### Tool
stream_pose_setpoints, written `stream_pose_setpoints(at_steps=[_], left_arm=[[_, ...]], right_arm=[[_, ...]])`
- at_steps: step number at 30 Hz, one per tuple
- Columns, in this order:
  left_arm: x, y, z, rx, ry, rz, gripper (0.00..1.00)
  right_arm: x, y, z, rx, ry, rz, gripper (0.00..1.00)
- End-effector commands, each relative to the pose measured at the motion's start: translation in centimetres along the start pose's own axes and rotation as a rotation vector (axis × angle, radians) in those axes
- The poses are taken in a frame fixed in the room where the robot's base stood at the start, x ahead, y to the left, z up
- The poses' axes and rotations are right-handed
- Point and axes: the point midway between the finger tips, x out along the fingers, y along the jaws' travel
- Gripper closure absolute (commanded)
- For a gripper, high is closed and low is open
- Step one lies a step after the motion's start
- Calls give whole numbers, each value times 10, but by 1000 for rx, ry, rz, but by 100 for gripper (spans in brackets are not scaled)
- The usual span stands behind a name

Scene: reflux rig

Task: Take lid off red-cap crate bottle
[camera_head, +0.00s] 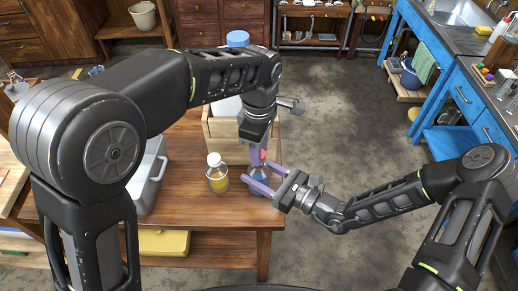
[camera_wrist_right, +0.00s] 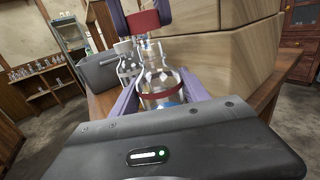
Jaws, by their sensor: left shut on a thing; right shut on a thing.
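A clear bottle (camera_wrist_right: 158,82) with a red band and some blue in its base stands upright at the table's right edge. My right gripper (camera_head: 264,188) is shut around its body, one purple finger on each side. It also shows low in the head view (camera_head: 262,174), mostly hidden by fingers. My left gripper (camera_head: 257,157) reaches down from above and is shut on the red cap (camera_wrist_right: 143,22). In the head view only a bit of red shows between the fingers.
A wooden crate (camera_head: 224,150) stands just behind, with a blue-capped bottle (camera_head: 237,38) showing above my left arm. A white-capped bottle of yellow liquid (camera_head: 217,178) stands left on the wooden table (camera_head: 200,222). A grey bin (camera_head: 150,172) is further left. Floor is free to the right.

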Motion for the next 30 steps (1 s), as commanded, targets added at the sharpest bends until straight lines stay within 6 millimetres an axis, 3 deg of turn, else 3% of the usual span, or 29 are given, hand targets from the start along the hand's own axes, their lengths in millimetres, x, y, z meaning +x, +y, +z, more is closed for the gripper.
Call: stream_pose_setpoints(at_steps=[5,13,21,22,30], left_arm=[[-8,1,0,0,-1,3,100],[-38,0,0,-1,-1,2,100],[-40,0,0,0,0,0,100],[-40,0,0,0,0,0,100],[-40,0,0,0,0,0,100]], right_arm=[[0,0,0,0,1,0,100],[0,0,0,0,1,0,100],[0,0,0,0,0,0,100],[0,0,0,0,1,0,44],[0,0,0,0,0,0,22]])
